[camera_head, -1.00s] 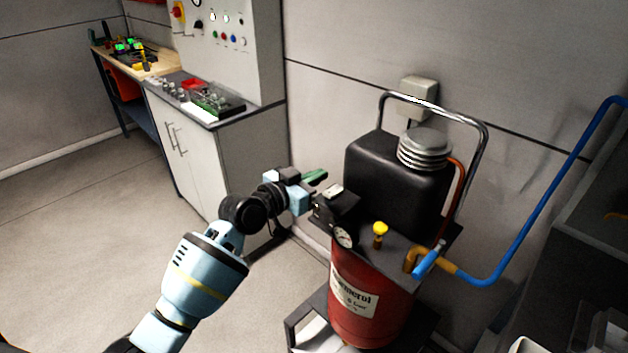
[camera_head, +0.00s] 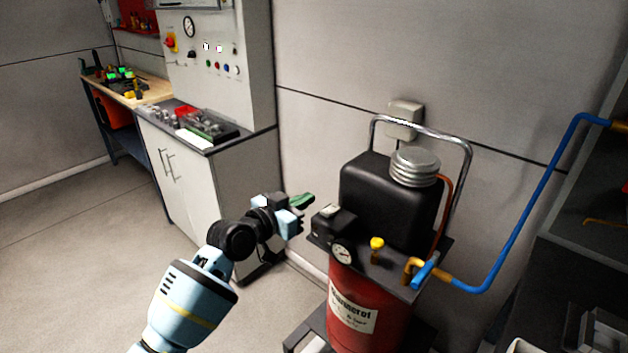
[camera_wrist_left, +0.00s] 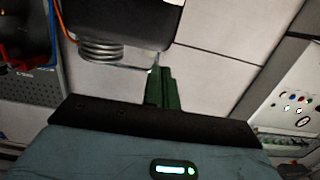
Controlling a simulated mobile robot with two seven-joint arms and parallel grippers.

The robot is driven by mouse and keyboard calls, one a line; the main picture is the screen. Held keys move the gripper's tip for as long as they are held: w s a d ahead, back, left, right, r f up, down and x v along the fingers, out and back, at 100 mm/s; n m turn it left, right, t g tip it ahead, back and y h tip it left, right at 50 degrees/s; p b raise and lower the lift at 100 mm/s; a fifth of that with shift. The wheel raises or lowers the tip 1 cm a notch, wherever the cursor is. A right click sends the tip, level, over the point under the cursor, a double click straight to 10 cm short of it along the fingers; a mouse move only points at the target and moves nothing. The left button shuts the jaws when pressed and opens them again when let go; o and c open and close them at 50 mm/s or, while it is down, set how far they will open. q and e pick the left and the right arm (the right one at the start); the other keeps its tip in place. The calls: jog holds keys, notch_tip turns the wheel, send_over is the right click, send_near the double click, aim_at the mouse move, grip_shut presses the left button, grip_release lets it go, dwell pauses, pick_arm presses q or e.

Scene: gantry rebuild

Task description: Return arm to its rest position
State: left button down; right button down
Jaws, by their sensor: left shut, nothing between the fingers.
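My left arm comes in from the bottom left in the head view. Its gripper (camera_head: 303,203) has green fingers, which are shut and empty. It is in the air just left of the black tank and the small black box on the red cylinder, apart from them. In the left wrist view the green fingers (camera_wrist_left: 163,90) point toward the pale wall, with the tank's silver cap at the upper left. My right gripper is not in view.
A blue hose (camera_head: 520,215) runs right. A white cabinet (camera_head: 183,175) and workbench (camera_head: 150,92) stand back left. Floor at left is clear.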

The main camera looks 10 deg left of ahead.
pick_arm(q)
jog(key=s+a+f+n+g+y, duration=0.1)
jog(key=s+a+f+n+y, duration=0.1)
jog(key=s+f, duration=0.85)
jog(key=s+a+f+n+g+y, duration=0.1)
jog(key=s+a+f+y, duration=0.1)
jog(key=s+f, duration=0.85)
jog(key=s+a+f+g+y, duration=0.1)
jog(key=s+a+f, duration=0.1)
jog(key=s+f, duration=0.4)
jog(key=s+a+f+n+g+y, duration=0.1)
jog(key=s+f, duration=0.4)
jog(key=s, duration=0.9)
jog(key=shift+a+f+g+y, duration=0.35)
jog(key=shift+a+y, duration=0.25)
jog(key=shift+a, duration=0.25)
